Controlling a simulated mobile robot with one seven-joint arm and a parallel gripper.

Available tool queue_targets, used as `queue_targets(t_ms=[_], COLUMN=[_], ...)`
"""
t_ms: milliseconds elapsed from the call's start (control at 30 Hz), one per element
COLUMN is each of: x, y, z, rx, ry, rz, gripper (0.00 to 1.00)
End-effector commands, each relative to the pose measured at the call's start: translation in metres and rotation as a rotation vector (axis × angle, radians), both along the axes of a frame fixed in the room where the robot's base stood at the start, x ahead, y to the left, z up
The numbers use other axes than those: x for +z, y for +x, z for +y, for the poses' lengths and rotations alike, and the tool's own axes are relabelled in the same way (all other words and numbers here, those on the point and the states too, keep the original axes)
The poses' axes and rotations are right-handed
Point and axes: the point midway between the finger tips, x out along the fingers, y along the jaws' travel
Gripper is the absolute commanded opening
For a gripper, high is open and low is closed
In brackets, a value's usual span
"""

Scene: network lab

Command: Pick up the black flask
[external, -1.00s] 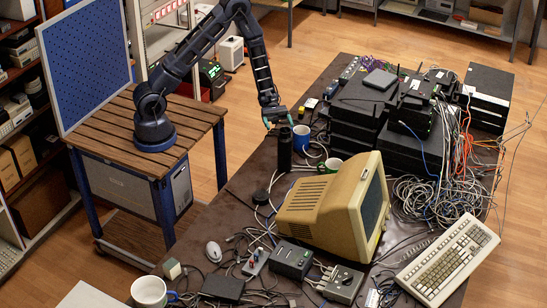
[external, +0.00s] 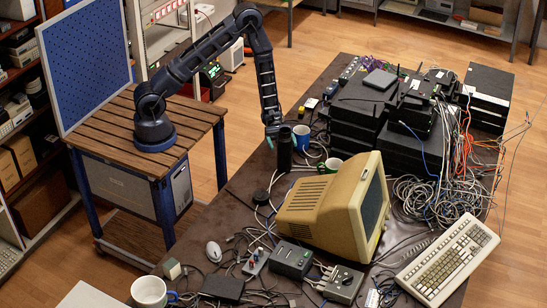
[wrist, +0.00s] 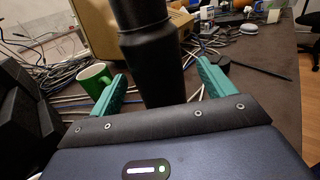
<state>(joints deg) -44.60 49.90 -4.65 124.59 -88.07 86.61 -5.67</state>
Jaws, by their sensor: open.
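The black flask (external: 284,152) stands upright on the dark table, left of the blue mug in the external view. In the wrist view the flask (wrist: 152,55) rises between the two green fingers of my gripper (wrist: 160,88). The fingers are apart, one on each side of it, with visible gaps. In the external view my gripper (external: 275,138) is low at the flask's upper part; the fingertips are small and partly hidden there. The flask's base is hidden in the wrist view by my gripper's body.
A blue mug (external: 301,137) stands close right of the flask. A green mug (wrist: 94,77) is left of it in the wrist view. Cables (wrist: 60,77) lie around. A beige monitor (external: 325,210) and stacked black boxes (external: 358,108) crowd the table (external: 232,200).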

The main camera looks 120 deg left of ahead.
Motion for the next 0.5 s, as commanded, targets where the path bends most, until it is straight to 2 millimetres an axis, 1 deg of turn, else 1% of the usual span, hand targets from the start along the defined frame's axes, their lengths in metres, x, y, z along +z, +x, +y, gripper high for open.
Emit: queue_targets(t_ms=[333, 500], x=[-0.004, -0.003], y=[0.029, 0.033], z=[-0.030, -0.035], rx=[-0.002, 0.000], ry=[0.000, 0.000], rz=[0.000, 0.000], gripper=[0.82, 0.82])
